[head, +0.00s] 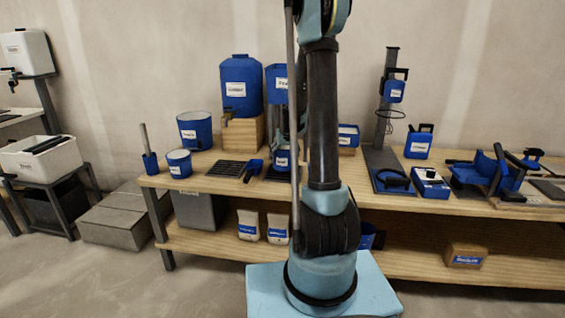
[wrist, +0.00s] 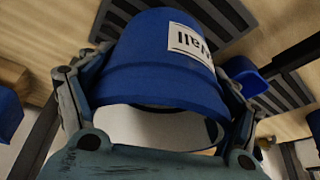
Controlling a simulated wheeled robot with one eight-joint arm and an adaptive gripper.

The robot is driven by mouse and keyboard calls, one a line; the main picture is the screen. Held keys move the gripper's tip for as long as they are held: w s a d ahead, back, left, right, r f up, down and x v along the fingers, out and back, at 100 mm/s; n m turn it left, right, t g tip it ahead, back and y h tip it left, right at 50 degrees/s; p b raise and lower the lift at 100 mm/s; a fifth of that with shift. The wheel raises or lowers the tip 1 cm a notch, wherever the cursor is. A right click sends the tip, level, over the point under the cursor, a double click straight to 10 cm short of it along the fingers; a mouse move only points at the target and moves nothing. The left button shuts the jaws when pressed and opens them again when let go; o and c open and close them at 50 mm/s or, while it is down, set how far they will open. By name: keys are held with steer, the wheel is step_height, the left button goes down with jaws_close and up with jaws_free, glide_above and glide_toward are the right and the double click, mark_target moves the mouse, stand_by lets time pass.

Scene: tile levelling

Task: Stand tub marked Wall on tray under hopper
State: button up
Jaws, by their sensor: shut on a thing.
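The blue tub with a white label reading "Wall" (wrist: 140,50) fills the middle of the wrist view. My gripper (wrist: 165,75) is shut on it, with one finger on each side. In the head view a small blue tub (head: 281,160) shows just left of my arm, above a dark tray (head: 268,176); its label is too small to read. A blue hopper (head: 276,75) with a white label is above it, partly hidden by my arm. In the wrist view a dark slatted surface (wrist: 225,15) lies beyond the tub. Contact between tub and tray cannot be told.
A blue scoop (head: 252,168) and a dark grate (head: 226,168) lie left of the tray. A blue dispenser (head: 241,82) on a wooden block, a bucket (head: 195,128) and a smaller tub (head: 179,162) stand further left. Tools crowd the bench's right side.

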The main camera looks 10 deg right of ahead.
steer(key=shift+f, duration=1.2)
steer(key=o, duration=1.9)
